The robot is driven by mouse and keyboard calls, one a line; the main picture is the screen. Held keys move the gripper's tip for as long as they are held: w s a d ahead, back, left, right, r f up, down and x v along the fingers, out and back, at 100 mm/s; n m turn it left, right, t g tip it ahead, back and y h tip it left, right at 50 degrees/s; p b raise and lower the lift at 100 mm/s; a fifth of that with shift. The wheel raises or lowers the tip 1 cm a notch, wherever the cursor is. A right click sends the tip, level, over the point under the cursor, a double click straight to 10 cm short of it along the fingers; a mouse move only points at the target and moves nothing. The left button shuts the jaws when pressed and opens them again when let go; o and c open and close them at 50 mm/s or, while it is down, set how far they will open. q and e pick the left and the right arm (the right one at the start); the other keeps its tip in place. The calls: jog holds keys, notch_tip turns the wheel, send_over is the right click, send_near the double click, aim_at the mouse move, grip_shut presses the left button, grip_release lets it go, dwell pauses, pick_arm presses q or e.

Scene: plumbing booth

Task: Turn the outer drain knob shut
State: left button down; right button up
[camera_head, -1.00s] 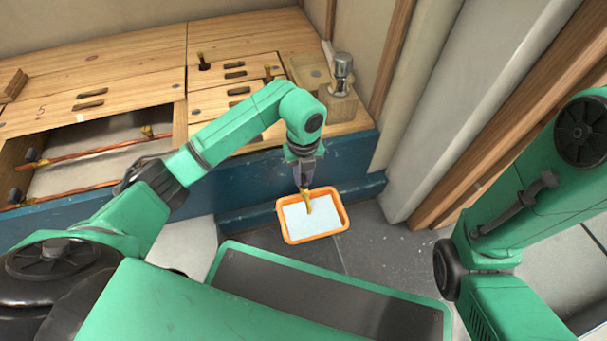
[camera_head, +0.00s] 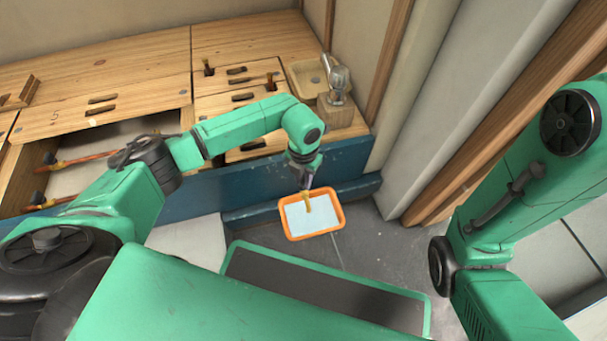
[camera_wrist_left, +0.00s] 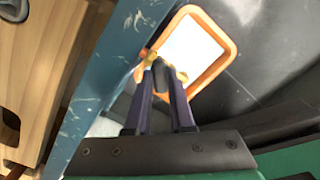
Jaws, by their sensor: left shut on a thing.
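My left gripper (camera_head: 306,189) points down from the end of the left arm, over the orange-rimmed tray (camera_head: 285,226). In the left wrist view the gripper (camera_wrist_left: 163,82) has its two fingers close together, shut on a small dark knob (camera_wrist_left: 162,74). Brass-coloured parts (camera_wrist_left: 145,56) show beside the knob; a brass piece (camera_head: 307,203) also shows below the fingers in the head view. The fingers hide part of the knob, so I cannot tell its turn angle. My right arm fills the right side of the head view; its gripper is out of view.
A blue plinth (camera_head: 240,178) runs under the wooden cabinet (camera_head: 130,75), close behind the gripper. Copper pipes (camera_head: 95,155) lie in an open cabinet bay at left. A metal tap (camera_head: 337,78) stands near the corner. Grey floor (camera_head: 375,235) is clear right of the tray.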

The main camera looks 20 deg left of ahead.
pick_arm(q)
jog(key=m+p, duration=0.1)
jog(key=m, duration=0.2)
jog(key=shift+r+m, duration=0.1)
jog(key=shift+m, duration=0.3)
jog(key=m+p, duration=0.1)
jog(key=m, duration=0.2)
jog(key=shift+m, duration=0.8)
jog(key=c, duration=0.8)
grip_release()
